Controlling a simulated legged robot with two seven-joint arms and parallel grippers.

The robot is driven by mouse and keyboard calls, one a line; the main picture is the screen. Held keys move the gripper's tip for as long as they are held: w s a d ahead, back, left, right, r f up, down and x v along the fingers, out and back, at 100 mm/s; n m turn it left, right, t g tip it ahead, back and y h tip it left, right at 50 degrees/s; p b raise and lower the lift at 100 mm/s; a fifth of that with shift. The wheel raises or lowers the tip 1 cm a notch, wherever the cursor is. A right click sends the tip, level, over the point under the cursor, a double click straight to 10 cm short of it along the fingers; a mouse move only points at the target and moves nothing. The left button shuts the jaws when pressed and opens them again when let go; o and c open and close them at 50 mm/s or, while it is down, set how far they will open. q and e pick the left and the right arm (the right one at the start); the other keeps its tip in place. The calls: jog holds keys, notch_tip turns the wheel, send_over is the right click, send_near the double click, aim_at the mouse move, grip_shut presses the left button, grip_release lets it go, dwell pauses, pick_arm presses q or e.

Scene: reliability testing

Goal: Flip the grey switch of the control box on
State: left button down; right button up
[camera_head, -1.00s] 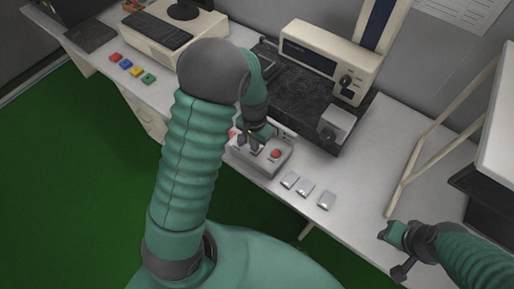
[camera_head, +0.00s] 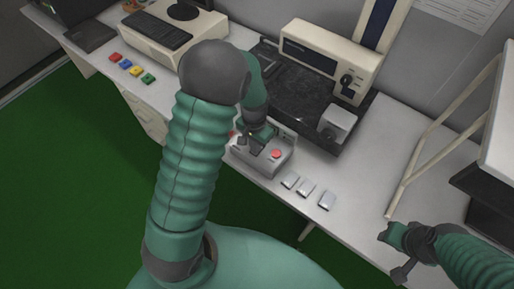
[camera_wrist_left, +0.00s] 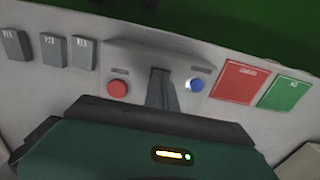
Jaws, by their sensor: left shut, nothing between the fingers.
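The grey control box (camera_head: 262,168) sits at the front edge of the white table. Its red button (camera_head: 276,154) shows right of my left gripper (camera_head: 252,150). In the left wrist view the box (camera_wrist_left: 135,58) shows the red button (camera_wrist_left: 118,88) at left and a blue button (camera_wrist_left: 196,85) with a bright spot at right. My left gripper's dark fingers (camera_wrist_left: 160,88) are shut and empty, between the two buttons over the box face. The grey switch is not distinguishable; the fingers cover that middle area. My right gripper (camera_head: 392,254) is open and empty at lower right, away from the box.
Several small grey blocks (camera_head: 305,188) lie right of the box. Coloured blocks (camera_head: 131,68) lie at the far left of the table. A dark slab with a cream machine (camera_head: 325,60) stands behind the box. A cream frame (camera_head: 436,150) stands at right.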

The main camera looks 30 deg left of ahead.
pick_arm(q)
jog(key=shift+r+p, duration=0.65)
notch_tip(320, 180, up, 6)
jog(key=p, duration=0.5)
jog(key=shift+f, duration=0.2)
jog(key=s+d+r+t, duration=0.2)
jog(key=s+d+r, duration=0.5)
jog(key=s+r, duration=0.1)
jog(key=shift+s+d+r+n+t, duration=0.2)
jog(key=shift+s+r+n+t, duration=0.15)
jog(key=shift+s, duration=0.2)
jog(key=shift+s+r, duration=0.15)
jog(key=shift+d, duration=0.15)
